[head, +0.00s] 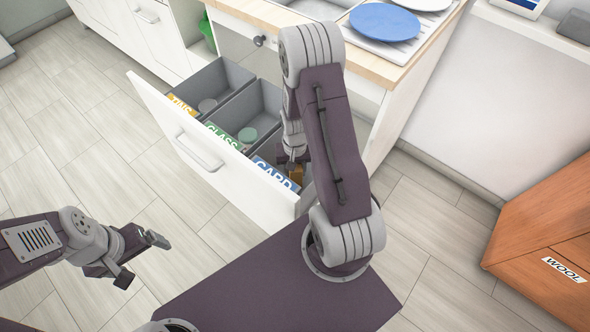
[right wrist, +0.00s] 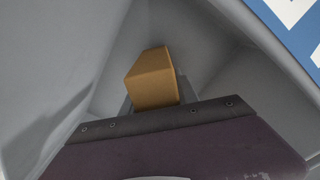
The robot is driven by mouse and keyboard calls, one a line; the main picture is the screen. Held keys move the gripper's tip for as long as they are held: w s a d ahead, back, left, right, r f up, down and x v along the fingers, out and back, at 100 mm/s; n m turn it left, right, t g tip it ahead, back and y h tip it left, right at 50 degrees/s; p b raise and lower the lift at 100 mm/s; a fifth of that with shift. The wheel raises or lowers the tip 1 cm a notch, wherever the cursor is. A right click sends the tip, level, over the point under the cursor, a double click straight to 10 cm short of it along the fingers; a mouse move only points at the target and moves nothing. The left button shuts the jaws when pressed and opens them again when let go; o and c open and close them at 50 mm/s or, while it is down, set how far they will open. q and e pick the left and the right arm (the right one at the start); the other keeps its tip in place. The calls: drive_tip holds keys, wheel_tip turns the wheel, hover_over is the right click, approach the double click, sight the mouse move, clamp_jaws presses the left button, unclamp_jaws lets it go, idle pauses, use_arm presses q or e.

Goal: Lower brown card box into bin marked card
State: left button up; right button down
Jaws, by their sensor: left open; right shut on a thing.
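The brown card box (head: 297,172) shows as a small patch beneath my right gripper (head: 294,158) in the head view. In the right wrist view, the box (right wrist: 152,80) sticks out beyond the gripper's dark edge, with grey bin walls around it. My right gripper is shut on it, inside the opening of the bin marked CARD, whose blue label (head: 272,176) faces the drawer front. The wrist view shows part of that label (right wrist: 296,22) at upper right. My right arm hides much of this bin. My left gripper (head: 141,260) is open and empty above the floor.
The open white drawer (head: 205,165) also holds a GLASS bin (head: 228,118) and another bin (head: 222,75), each with a round item inside. The counter above carries a blue plate (head: 384,22). A wooden chest marked WOOL (head: 530,225) stands at right. Floor at left is clear.

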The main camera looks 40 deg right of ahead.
drive_tip(key=c, duration=0.9)
unclamp_jaws()
drive_tip(key=shift+o, duration=0.2)
drive_tip(key=shift+r, duration=0.1)
wheel_tip(320, 180, up, 9)
drive_tip(key=p, duration=0.3)
drive_tip(key=shift+p, duration=0.3)
wheel_tip(320, 180, up, 15)
drive_tip(key=a+p, duration=0.2)
drive_tip(key=p, duration=1.2)
drive_tip(key=shift+s+p, duration=0.3)
drive_tip(key=shift+p, duration=0.1)
drive_tip(key=s+a+r+p, duration=0.1)
drive_tip(key=a, duration=0.4)
drive_tip(key=s+a+r+p, duration=0.1)
drive_tip(key=s+a+p, duration=0.1)
drive_tip(key=a, duration=0.3)
drive_tip(key=s+a+r+p, duration=0.1)
drive_tip(key=a+r, duration=0.1)
drive_tip(key=a, duration=0.3)
drive_tip(key=shift+s+a+p, duration=0.2)
drive_tip(key=shift+s+p, duration=0.05)
drive_tip(key=shift+p, duration=0.05)
